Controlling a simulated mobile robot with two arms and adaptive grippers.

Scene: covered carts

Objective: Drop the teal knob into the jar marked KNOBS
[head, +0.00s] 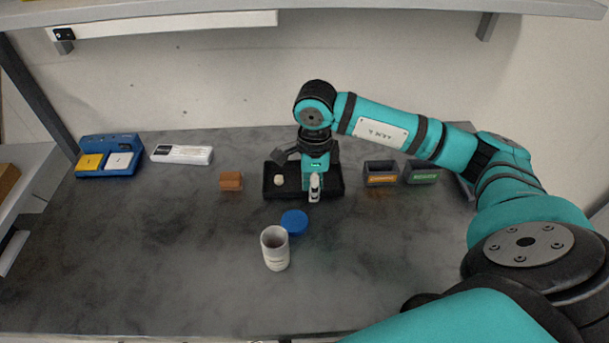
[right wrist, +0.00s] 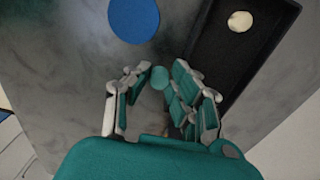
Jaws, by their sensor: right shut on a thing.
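My right gripper (head: 314,187) is at the black tray (head: 334,191) in the head view, pointing down. In the right wrist view its fingertips (right wrist: 162,84) are closed around the teal knob (right wrist: 159,76). The knob is hidden by the gripper in the head view. The jar (head: 277,254) is a pale, upright cylinder with an open top, nearer to me and left of the gripper. Its label is too small to read. A blue lid (head: 294,222) lies flat on the table beside the jar; it also shows in the right wrist view (right wrist: 134,18). My left gripper is not in view.
A cream knob (head: 280,181) lies in the tray. An orange-brown block (head: 231,181) stands left of it. Two labelled dark bins (head: 381,180) (head: 421,177) stand right. A blue holder (head: 108,168) and a white box (head: 182,155) are at the back left. The front left table is clear.

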